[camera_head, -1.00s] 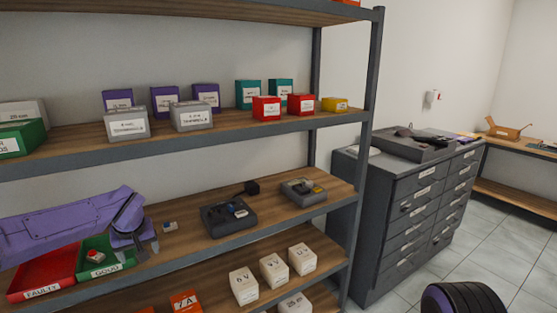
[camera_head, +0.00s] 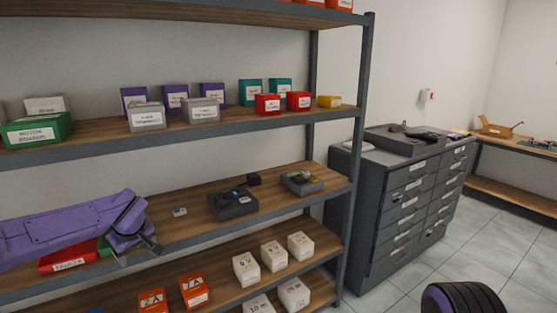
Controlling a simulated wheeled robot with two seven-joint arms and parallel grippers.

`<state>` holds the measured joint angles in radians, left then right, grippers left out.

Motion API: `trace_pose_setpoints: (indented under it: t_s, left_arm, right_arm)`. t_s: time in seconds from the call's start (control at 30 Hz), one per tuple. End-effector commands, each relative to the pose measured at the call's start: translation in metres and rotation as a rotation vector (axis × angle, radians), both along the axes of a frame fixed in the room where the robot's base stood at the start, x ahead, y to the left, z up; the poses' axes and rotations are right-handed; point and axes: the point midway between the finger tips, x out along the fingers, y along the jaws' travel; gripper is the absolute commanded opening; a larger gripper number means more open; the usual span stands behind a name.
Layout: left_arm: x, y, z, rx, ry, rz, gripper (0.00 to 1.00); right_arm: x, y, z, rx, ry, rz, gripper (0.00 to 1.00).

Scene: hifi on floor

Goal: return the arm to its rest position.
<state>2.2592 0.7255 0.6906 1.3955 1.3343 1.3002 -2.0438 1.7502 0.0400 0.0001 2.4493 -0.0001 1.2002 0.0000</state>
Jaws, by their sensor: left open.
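My left arm (camera_head: 65,232), purple, comes in from the left over the middle shelf (camera_head: 190,228). My left gripper (camera_head: 140,256) is open, its dark fingers pointing down near the shelf's front edge, with nothing seen between them. The arm hides most of the red tray (camera_head: 68,263) labelled FAULTY and nearly all of the green tray (camera_head: 104,247) beside it. My right gripper is not in view.
A small part (camera_head: 180,212) lies on the shelf right of the gripper. Two dark devices (camera_head: 232,205) (camera_head: 302,183) stand farther right. Boxes fill the shelf above, such as the green box (camera_head: 38,131). White boxes (camera_head: 273,256) and orange boxes (camera_head: 194,291) stand below. A grey drawer cabinet (camera_head: 395,205) stands right.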

Motion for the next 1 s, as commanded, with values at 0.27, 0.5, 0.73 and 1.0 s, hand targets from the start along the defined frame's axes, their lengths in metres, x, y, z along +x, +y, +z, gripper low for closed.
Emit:
trace_pose_setpoints:
  t_s: [0.27,0.5,0.73,1.0]
  left_arm:
    - [-0.012,-0.012,-0.038,0.067,-0.152,0.245,0.78]
    - [-0.096,-0.066,-0.178,0.145,-0.328,0.239,0.78]
    - [-0.264,-0.099,-0.295,0.049,-0.175,0.0,0.78]
    - [-0.417,-0.078,-0.331,0.109,0.164,-0.276,0.78]
  right_arm:
    - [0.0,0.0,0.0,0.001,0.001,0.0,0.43]
    - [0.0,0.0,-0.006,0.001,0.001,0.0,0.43]
    - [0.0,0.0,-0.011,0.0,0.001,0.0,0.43]
    - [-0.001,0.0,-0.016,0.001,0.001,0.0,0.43]
